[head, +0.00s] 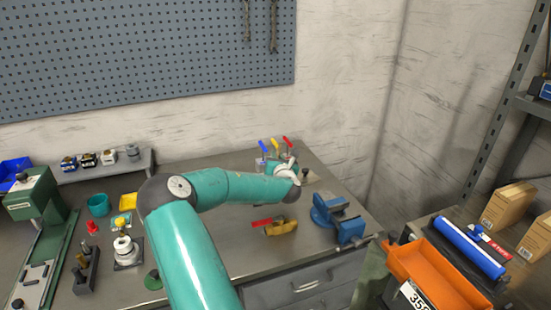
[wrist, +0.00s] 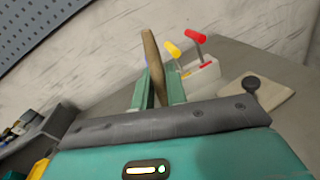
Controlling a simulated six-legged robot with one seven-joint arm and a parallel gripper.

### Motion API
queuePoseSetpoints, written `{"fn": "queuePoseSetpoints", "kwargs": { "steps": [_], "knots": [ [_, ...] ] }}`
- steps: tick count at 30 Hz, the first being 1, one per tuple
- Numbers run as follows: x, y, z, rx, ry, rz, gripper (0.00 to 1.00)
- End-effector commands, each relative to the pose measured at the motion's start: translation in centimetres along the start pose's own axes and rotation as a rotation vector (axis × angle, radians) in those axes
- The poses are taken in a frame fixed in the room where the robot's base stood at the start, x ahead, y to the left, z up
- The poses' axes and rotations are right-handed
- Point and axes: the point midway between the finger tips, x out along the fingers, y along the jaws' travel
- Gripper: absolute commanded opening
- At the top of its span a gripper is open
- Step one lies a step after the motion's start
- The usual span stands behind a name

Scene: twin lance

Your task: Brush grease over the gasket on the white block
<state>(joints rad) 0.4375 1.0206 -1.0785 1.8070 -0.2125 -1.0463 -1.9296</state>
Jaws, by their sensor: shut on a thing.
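In the wrist view my gripper (wrist: 158,80) is shut on a slim brown wooden handle (wrist: 151,55), which stands up between its two green fingers. The handle's lower end is hidden, so I cannot see any bristles. In the head view my wrist and gripper (head: 284,168) are at the back right of the bench, mostly hidden behind my arm. A pale block (wrist: 200,76) with red and yellow levers stands just beyond my fingers. A flat beige block with a black knob (wrist: 252,83) lies to its right. I cannot make out a gasket or grease on either.
On the bench are a blue vise (head: 340,218), a brass-coloured valve with a red lever (head: 277,227), a flanged fitting (head: 127,252) and a teal cup (head: 98,205). A green machine (head: 35,200) stands at left. An orange bin (head: 435,275) is at right. The wall is close behind.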

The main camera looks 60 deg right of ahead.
Motion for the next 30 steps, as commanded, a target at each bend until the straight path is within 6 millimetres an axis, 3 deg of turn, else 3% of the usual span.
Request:
{"fn": "queuePoseSetpoints", "kwargs": {
  "steps": [21, 30],
  "knots": [
    [-2.0, -0.4, -0.1, 0.001, 0.001, -0.001, 0.0],
    [-2.1, 0.7, -0.3, 0.001, 0.001, 0.001, 0.0]
  ]
}}
